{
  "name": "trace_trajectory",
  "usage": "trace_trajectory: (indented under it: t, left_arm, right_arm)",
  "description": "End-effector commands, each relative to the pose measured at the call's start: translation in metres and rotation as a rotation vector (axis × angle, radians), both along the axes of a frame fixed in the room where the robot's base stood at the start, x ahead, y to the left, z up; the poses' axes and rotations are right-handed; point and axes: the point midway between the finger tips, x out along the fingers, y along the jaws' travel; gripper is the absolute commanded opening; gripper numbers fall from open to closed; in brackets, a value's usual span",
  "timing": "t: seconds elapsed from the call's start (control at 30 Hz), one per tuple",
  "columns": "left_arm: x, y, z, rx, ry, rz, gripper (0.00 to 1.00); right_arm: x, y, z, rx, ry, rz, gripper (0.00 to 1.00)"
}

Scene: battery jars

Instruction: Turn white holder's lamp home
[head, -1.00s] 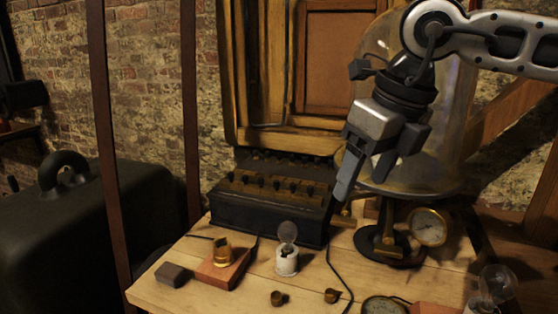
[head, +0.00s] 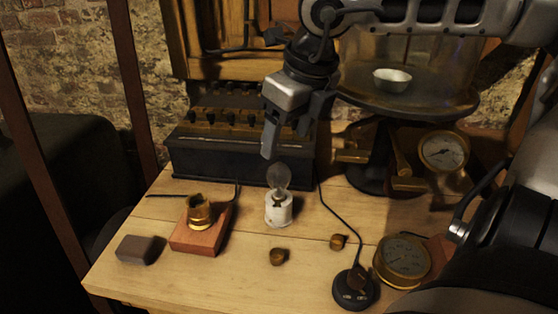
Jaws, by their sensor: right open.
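The white holder (head: 278,212) stands upright on the wooden table, near its middle. A clear glass lamp (head: 278,177) sits in its top, roughly upright; I cannot tell how deep it is seated. My right gripper (head: 284,144) is above and just behind the lamp in the picture, fingers pointing down. It is open, with nothing between its fingers, and appears apart from the lamp. My left gripper is not in view.
A brass socket (head: 200,210) on a red wooden block (head: 200,240) stands left, beside a dark block (head: 140,249). A black box (head: 240,155) stands behind.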

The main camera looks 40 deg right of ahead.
Motion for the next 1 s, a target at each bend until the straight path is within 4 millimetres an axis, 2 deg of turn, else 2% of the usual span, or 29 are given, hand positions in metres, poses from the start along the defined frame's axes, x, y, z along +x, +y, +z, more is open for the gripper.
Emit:
trace_trajectory:
  t: [0.1,0.33,0.5,0.8,0.83,0.87,1.0]
  left_arm:
    - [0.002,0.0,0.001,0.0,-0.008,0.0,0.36]
    - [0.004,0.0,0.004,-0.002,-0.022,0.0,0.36]
    - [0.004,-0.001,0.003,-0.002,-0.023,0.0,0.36]
    - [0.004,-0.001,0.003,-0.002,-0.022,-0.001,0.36]
    - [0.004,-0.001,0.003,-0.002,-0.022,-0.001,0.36]
    - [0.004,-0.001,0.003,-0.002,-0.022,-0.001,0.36]
    - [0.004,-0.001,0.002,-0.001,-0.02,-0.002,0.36]
  right_arm:
    - [0.005,0.001,-0.026,0.0,0.007,0.001,0.66]
    - [0.015,0.001,-0.058,0.0,0.004,0.0,0.66]
    - [0.019,0.002,-0.069,0.0,0.001,0.0,0.66]
    - [0.02,0.002,-0.07,0.001,-0.001,0.0,0.66]
    - [0.02,0.002,-0.07,0.001,-0.001,0.0,0.64]
    - [0.02,0.002,-0.07,0.001,-0.001,0.0,0.55]
    - [0.019,0.002,-0.07,0.0,-0.001,0.0,0.16]
